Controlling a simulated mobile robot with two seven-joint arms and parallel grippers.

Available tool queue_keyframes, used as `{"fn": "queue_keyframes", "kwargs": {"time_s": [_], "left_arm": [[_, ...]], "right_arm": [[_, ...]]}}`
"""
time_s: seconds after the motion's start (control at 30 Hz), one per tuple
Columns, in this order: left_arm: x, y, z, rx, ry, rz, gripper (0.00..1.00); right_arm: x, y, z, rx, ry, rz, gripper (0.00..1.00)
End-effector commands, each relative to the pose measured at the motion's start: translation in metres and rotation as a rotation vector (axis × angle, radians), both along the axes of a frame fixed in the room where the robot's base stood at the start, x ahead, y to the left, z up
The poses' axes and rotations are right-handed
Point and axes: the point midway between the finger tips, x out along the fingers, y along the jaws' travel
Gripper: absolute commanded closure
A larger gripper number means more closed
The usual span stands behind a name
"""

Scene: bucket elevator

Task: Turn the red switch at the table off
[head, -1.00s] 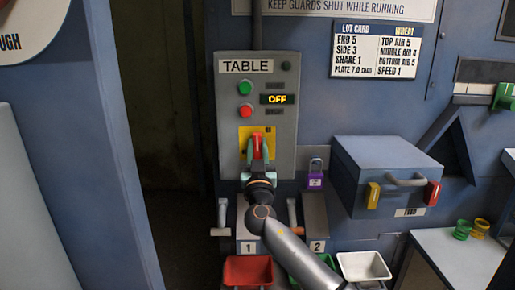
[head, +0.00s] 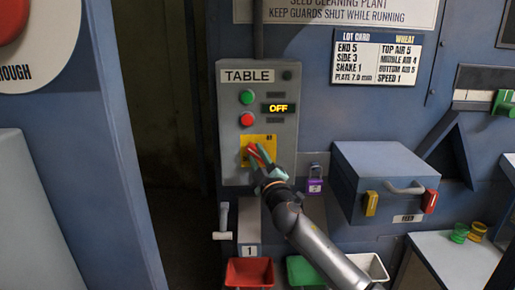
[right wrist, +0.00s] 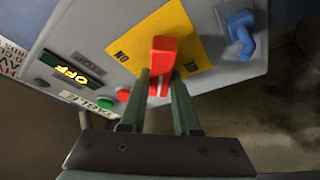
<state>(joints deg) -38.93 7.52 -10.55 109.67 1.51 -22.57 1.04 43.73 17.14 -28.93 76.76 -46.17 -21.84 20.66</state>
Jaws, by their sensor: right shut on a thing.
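The red switch (head: 257,153) sits on a yellow plate (head: 246,141) low on the grey TABLE panel (head: 229,109). Its handle is now slanted in the head view. In the right wrist view the red handle (right wrist: 161,58) stands between the fingers, over the yellow plate (right wrist: 193,31). My right gripper (head: 260,163) is shut on the red handle, its arm reaching up from the lower right. The lit display (head: 278,108) on the panel reads OFF. My left gripper is not in view.
A green button (head: 247,97) and a red button (head: 247,119) are above the switch. A purple padlock (head: 314,180) hangs right of the panel. A blue box (head: 386,166) juts out farther right. Red (head: 249,271), green (head: 304,271) and white (head: 370,266) bins stand below.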

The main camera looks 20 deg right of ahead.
Motion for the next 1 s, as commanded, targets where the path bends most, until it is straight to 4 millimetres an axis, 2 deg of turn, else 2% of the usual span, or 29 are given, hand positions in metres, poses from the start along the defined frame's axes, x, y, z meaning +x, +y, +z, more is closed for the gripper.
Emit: {"fn": "queue_keyframes", "kwargs": {"time_s": [0.1, 0.5, 1.0], "left_arm": [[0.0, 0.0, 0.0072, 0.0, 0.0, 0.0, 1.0], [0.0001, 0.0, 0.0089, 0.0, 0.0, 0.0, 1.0], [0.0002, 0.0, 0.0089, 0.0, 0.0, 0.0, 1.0]], "right_arm": [[0.0001, -0.0009, 0.0014, -0.111, 0.031, -0.001, 1.0], [0.0005, 0.0, -0.0019, -0.45, 0.129, -0.002, 1.0], [0.0006, 0.0004, -0.0043, -0.666, 0.192, -0.002, 1.0]]}}
